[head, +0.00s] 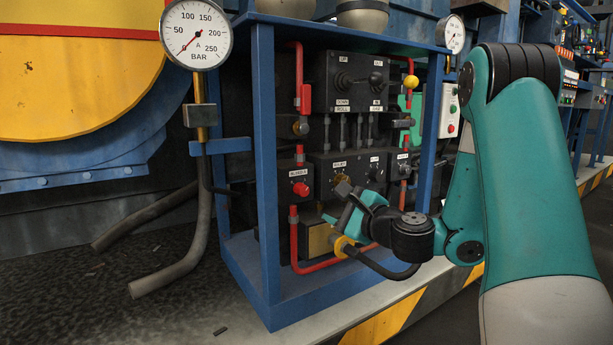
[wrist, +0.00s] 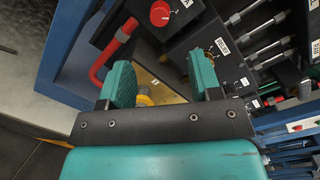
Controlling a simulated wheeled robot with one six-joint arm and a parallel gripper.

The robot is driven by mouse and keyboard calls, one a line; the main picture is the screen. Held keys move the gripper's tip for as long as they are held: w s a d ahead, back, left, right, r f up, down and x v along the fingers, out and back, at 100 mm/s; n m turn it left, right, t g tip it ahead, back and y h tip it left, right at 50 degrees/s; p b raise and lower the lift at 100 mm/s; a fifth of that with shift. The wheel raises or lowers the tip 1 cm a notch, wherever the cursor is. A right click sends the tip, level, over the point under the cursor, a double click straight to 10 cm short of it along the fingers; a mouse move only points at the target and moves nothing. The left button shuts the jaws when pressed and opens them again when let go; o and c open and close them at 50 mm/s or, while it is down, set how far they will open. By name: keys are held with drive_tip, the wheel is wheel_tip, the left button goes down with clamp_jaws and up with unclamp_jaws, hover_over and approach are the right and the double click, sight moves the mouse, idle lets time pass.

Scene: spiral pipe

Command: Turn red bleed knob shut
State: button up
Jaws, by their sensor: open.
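A red knob (head: 300,189) sits on a dark box at the left of the valve panel, under a small label too small to read surely. The red knob shows at the top of the wrist view (wrist: 160,13), beyond my fingertips. My gripper (head: 347,203) is to the right of and slightly below the knob in the head view. In the wrist view my gripper (wrist: 162,75) has its two teal fingers wide apart with nothing between them. The fingers are apart from the knob.
A red pipe (head: 294,235) runs beside the knob. A yellow ring fitting (head: 343,247) sits low near my wrist. The blue frame post (head: 267,160) stands left of the panel. A pressure gauge (head: 196,35) is at upper left.

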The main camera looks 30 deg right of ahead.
sight(305, 191)
drive_tip(key=w+p, duration=0.2)
drive_tip(key=w, duration=0.1)
drive_tip(key=w+p, duration=0.2)
drive_tip(key=w, duration=0.1)
drive_tip(key=w+p, duration=0.3)
drive_tip(key=w, duration=0.1)
drive_tip(key=shift+w+a+r, duration=0.1)
drive_tip(key=shift+a, duration=0.15)
drive_tip(key=shift+w, duration=0.7)
drive_tip(key=c, duration=0.9)
